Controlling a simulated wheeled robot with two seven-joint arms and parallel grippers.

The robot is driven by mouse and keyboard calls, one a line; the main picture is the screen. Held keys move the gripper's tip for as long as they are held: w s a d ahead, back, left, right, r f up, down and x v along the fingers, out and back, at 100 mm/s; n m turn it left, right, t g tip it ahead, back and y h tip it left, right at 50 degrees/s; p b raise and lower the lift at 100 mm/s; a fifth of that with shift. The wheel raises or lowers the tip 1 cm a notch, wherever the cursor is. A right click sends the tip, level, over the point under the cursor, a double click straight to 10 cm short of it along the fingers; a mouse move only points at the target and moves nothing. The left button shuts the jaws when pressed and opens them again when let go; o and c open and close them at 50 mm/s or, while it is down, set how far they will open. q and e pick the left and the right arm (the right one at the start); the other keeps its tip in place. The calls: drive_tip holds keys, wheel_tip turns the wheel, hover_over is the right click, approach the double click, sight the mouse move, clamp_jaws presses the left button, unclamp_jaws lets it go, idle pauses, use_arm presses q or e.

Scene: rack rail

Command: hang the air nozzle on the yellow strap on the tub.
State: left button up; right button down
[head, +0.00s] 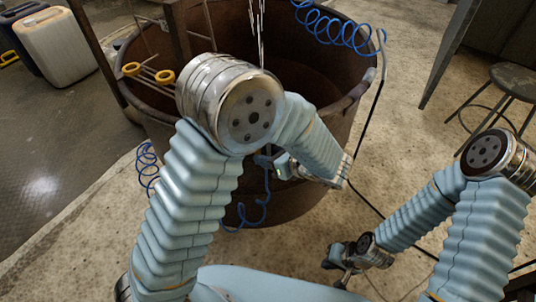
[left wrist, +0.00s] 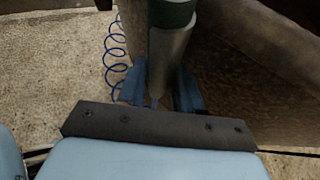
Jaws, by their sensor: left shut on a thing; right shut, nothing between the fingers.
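In the left wrist view my left gripper (left wrist: 160,92) has its blue fingers shut on the air nozzle (left wrist: 170,48), a grey cylinder with a dark green band. In the head view this gripper (head: 268,162) is at the near side of the rusty brown tub (head: 300,205), partly behind my arm; the nozzle is hard to make out there. Two yellow loops (head: 165,77) show at the tub's left rim, on thin bars; I cannot tell whether one is the strap. They are up and left of my left gripper. My right gripper (head: 338,262) is shut and empty, low over the floor.
A blue coiled hose (head: 338,30) crosses the tub's far rim, and more blue coil (head: 148,165) hangs at its left. Coil also shows in the left wrist view (left wrist: 116,62). A stool (head: 510,85) stands right. White (head: 55,48) and dark canisters stand far left.

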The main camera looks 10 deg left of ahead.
use_arm(q)
drive_tip(key=shift+f, duration=0.25)
drive_tip(key=shift+f, duration=0.15)
drive_tip(key=shift+f+b, duration=0.6)
drive_tip(key=o, duration=1.1)
